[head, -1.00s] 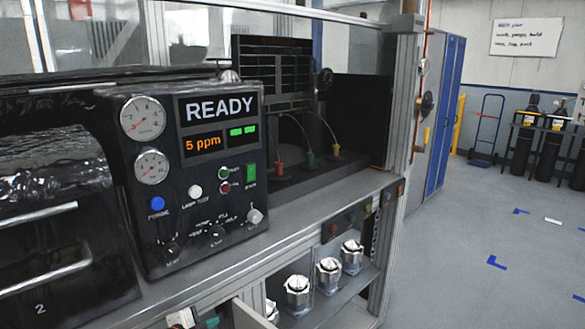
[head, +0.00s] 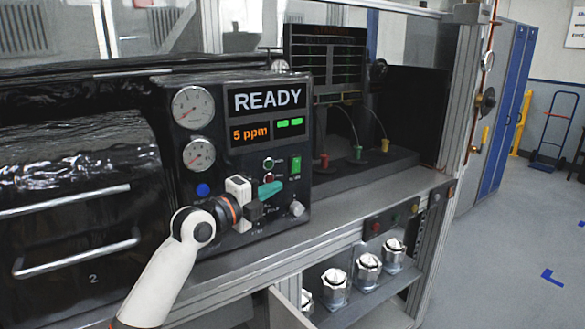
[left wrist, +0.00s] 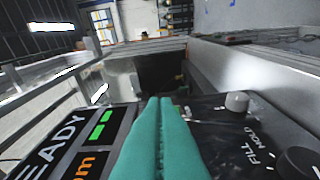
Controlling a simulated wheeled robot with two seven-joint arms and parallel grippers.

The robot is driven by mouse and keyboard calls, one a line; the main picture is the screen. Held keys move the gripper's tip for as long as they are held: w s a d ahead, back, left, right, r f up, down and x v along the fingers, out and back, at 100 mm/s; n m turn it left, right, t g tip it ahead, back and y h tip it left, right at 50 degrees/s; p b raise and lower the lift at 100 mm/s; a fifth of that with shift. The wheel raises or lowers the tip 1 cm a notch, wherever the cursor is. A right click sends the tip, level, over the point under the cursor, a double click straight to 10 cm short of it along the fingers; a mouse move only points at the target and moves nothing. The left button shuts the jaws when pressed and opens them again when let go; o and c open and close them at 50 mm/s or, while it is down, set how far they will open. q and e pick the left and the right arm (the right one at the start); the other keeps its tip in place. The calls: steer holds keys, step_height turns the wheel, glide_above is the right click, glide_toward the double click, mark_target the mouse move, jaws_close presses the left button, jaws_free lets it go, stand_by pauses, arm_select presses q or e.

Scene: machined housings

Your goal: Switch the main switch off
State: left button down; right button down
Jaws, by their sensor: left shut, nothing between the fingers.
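The black control panel (head: 215,175) carries a green switch (head: 295,165) on its right side, below the lit READY display (head: 267,100). The switch's label is too small to read. My left gripper (head: 270,189) is in front of the panel, with its teal fingers shut and empty, just left of and below the green switch. I cannot tell whether they touch the panel. In the left wrist view the shut teal fingers (left wrist: 160,130) lie between the display (left wrist: 75,145) and a pale knob (left wrist: 237,102); the switch is hidden there. My right gripper is not in view.
Small red and green buttons (head: 268,170) sit just left of the switch. A blue button (head: 203,190) and two gauges (head: 193,108) are further left. A grey ledge (head: 370,205) runs along the front, with silver parts (head: 367,268) on a shelf below.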

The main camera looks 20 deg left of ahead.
mark_target(296, 165)
arm_select(q)
steer(key=w+p, duration=0.5)
steer(key=w, duration=0.6)
steer(key=shift+w+d+r, duration=0.25)
steer(key=shift+d+r, duration=0.1)
steer(key=shift+d, duration=0.1)
steer(key=shift+w+a+r+n+b, duration=0.2)
steer(key=shift+n+b, duration=0.2)
steer(key=shift+b, duration=0.65)
